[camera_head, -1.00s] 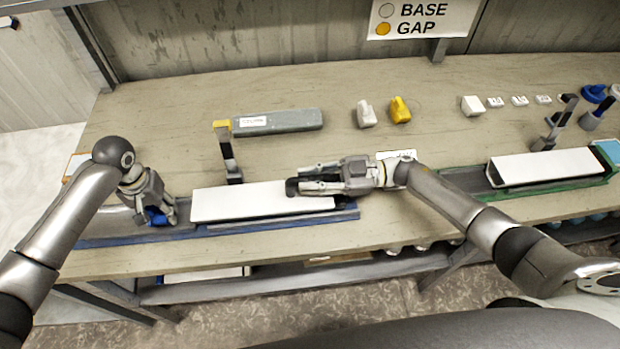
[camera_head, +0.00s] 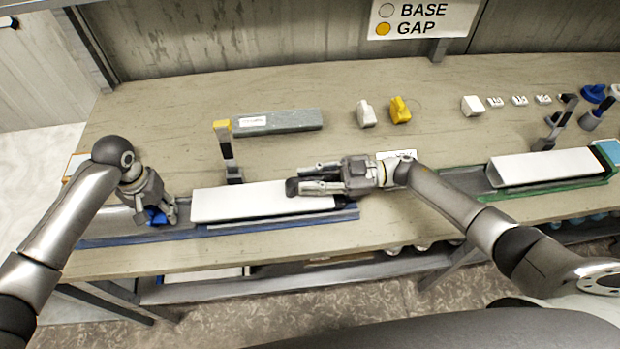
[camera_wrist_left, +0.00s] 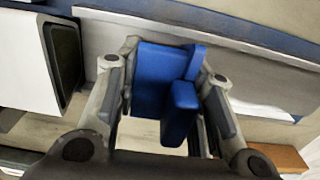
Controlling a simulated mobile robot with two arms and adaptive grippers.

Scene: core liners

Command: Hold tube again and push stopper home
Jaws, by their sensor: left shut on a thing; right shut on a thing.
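The white tube (camera_head: 240,204) lies lengthwise in a blue-edged tray (camera_head: 285,222) at the table's front left. Its dark open end shows in the left wrist view (camera_wrist_left: 64,55). My right gripper (camera_head: 297,186) is shut on the tube near its right end; its fingers hide part of it. My left gripper (camera_head: 158,215) is shut on the blue stopper (camera_head: 153,218), left of the tube. In the left wrist view the stopper (camera_wrist_left: 160,80) sits between both fingers, apart from the tube's open end.
An upright post with a yellow top (camera_head: 226,150) stands just behind the tube. A grey bar (camera_head: 285,121), a white block (camera_head: 366,114) and a yellow block (camera_head: 400,109) lie farther back. A second white tube (camera_head: 545,166) rests in a green tray at right.

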